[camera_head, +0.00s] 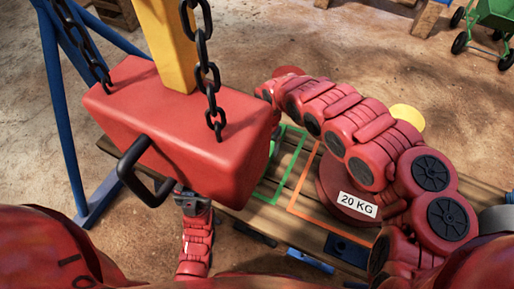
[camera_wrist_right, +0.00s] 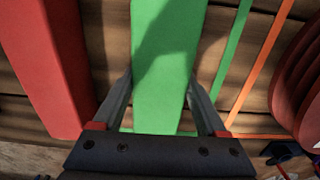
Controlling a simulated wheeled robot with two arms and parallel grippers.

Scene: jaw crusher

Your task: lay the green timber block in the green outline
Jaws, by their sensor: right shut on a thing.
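The green timber block (camera_wrist_right: 168,60) is between the fingers of my right gripper (camera_wrist_right: 160,88) in the right wrist view, and the gripper is shut on it. The green outline (camera_wrist_right: 232,55) shows to the right of the block, with part of its near edge by the block's end. I cannot tell whether the block touches the boards. In the head view the outline (camera_head: 265,198) lies on the pallet, partly hidden by a large red box. My right gripper is hidden there. My left gripper (camera_head: 179,190) is below the box, close to its black handle; its jaws are unclear.
The red box (camera_head: 185,125) hangs on chains beside a yellow post (camera_head: 165,45). An orange outline (camera_head: 300,185) and a round red 20 KG weight (camera_head: 340,190) are right of the green outline. A yellow disc (camera_head: 408,117) is behind my right arm. A blue frame (camera_head: 65,110) stands left.

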